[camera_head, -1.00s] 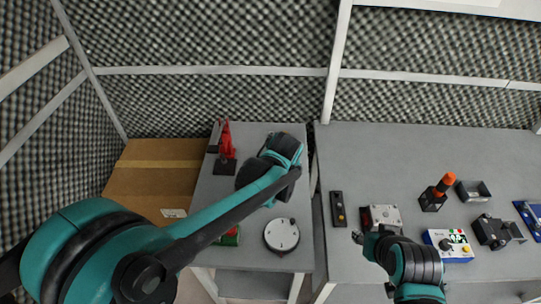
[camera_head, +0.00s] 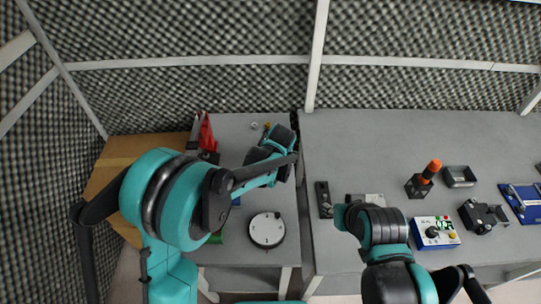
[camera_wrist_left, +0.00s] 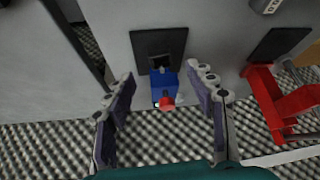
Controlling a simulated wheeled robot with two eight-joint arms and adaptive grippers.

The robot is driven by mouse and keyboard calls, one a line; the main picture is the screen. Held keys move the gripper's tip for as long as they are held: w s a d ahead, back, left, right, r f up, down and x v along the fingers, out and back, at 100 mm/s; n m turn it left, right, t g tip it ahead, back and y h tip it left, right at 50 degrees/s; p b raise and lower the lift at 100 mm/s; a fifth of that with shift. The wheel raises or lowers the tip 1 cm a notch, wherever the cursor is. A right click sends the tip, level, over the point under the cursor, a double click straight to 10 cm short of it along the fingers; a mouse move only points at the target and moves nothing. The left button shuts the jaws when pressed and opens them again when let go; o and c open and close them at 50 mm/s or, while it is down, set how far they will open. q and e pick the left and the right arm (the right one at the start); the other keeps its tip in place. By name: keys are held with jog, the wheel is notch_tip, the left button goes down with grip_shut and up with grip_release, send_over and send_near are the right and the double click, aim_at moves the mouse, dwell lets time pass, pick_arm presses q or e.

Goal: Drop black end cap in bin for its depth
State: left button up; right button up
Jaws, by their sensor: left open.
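I cannot make out a black end cap or a set of bins sorted by depth in these views. My left gripper (camera_wrist_left: 158,76) is open, its two fingers apart on either side of a blue block with a red tip (camera_wrist_left: 165,88). The block is at a black square plate (camera_wrist_left: 158,48); I see no finger closed on it. In the head view my left arm covers much of the left table, and the fingers are hidden. My right gripper (camera_head: 340,214) is low over the right table's near left part; its fingers are too small to read.
A red clamp (camera_head: 206,134) stands on the left table; it also shows in the wrist view (camera_wrist_left: 283,104). A white round dial (camera_head: 267,229) is near its front.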

pick_arm(q)
jog(key=b+x, duration=0.2)
jog(key=x, duration=0.5)
jog(key=c, duration=1.2)
